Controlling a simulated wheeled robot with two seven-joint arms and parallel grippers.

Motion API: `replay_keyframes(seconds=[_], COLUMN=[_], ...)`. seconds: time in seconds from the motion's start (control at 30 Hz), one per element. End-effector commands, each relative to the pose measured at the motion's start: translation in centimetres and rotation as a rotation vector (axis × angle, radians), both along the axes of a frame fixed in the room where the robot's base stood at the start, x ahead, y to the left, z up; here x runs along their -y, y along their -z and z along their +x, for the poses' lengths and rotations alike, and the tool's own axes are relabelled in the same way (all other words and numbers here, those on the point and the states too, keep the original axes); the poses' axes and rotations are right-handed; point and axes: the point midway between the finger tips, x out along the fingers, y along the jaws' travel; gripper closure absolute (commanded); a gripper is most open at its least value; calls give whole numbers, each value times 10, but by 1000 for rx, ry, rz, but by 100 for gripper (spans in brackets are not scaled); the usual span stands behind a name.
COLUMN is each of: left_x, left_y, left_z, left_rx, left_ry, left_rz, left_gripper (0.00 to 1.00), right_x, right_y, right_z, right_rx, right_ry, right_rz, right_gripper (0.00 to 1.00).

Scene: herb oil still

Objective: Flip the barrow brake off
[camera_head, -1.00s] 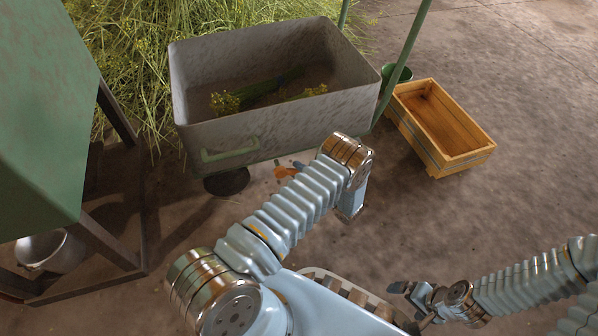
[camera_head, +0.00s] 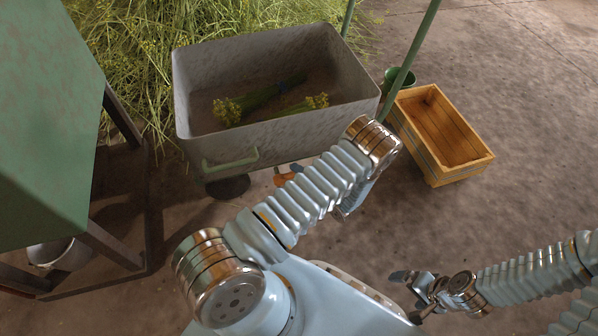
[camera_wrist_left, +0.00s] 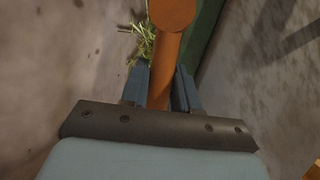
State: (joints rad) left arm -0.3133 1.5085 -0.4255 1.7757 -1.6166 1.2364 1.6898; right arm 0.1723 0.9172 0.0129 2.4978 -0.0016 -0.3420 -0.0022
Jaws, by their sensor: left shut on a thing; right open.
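The grey barrow (camera_head: 285,128) stands in the upper middle of the head view, with a green handle (camera_head: 230,162) on its near side. An orange lever (camera_head: 283,179), seemingly the brake, shows low beside it, mostly hidden behind my left arm. In the left wrist view the orange lever (camera_wrist_left: 163,60) with its round end runs between the fingers. My left gripper (camera_wrist_left: 161,88) is shut on it; in the head view only a bit of a finger (camera_head: 297,168) shows. My right gripper (camera_head: 407,297) is open and empty at the lower right, away from the barrow.
Cut yellow-flowered herb bundles (camera_head: 265,100) lie in the barrow. A green-topped stand (camera_head: 45,140) and a metal pail (camera_head: 60,253) are at the left. The floor at right is clear.

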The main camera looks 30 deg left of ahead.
Motion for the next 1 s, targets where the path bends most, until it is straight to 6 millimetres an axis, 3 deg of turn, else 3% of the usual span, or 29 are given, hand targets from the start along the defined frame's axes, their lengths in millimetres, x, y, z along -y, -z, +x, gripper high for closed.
replay_keyframes(seconds=[0.3,0.83,0.87,1.0], left_x=[2,2,2,1], left_y=[-9,-10,-10,-10], left_z=[1,1,1,1], left_rx=[95,115,115,115], left_ry=[2,2,2,2], left_rz=[-83,-99,-99,-99], left_gripper=[100,100,67,49], right_x=[1,1,1,1], right_y=[-8,-8,-8,-8], right_z=[0,0,0,0], right_rx=[2,1,1,1], right_ry=[1,2,2,2], right_rz=[-1,-2,-2,-2], right_gripper=[0,0,0,0])
